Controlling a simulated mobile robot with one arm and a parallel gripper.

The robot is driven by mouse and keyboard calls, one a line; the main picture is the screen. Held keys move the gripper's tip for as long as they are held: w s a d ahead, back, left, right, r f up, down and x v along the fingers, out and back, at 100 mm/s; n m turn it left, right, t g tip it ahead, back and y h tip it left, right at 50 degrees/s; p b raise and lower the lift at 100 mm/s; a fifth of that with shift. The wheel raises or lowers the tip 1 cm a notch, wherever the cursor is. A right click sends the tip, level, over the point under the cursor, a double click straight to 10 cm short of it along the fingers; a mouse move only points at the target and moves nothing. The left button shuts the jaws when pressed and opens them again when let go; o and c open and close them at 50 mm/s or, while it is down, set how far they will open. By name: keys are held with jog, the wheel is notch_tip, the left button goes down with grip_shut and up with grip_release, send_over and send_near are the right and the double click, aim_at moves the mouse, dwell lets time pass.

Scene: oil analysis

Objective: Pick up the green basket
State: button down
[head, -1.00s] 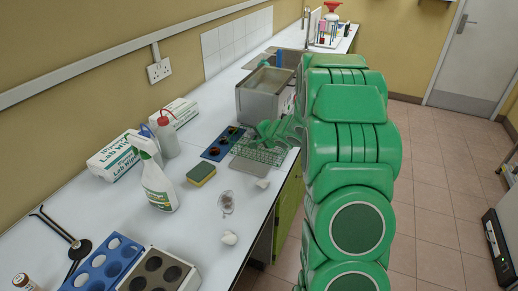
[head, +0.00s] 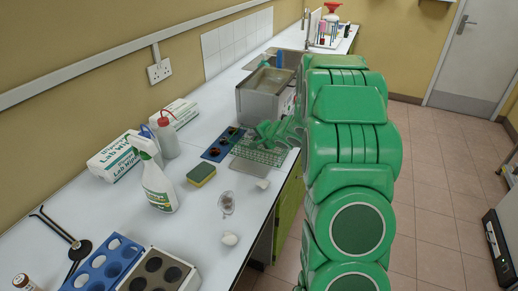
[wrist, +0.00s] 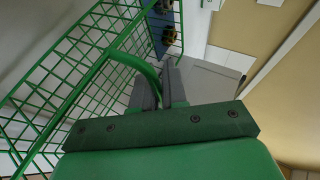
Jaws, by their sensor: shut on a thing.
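The green wire basket (head: 260,152) is on the white bench beside a metal bath, partly hidden behind my arm in the head view. Its wire mesh (wrist: 62,85) fills the left of the wrist view. A curved green handle (wrist: 137,64) runs up from it to the jaws. My gripper (wrist: 161,82) is shut on this handle, and it also shows in the head view (head: 272,132) above the basket. I cannot tell whether the basket touches the bench.
A metal bath (head: 264,94) stands close behind the basket. A blue rack (head: 222,144), a yellow and green sponge (head: 201,175) and a spray bottle (head: 159,186) are to the left.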

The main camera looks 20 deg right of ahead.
jog(key=shift+r, duration=0.5)
jog(key=s+a+r, duration=0.3)
jog(key=s+r, duration=0.9)
jog(key=s, duration=0.1)
jog(key=shift+s, duration=0.4)
jog(key=shift+w, duration=0.1)
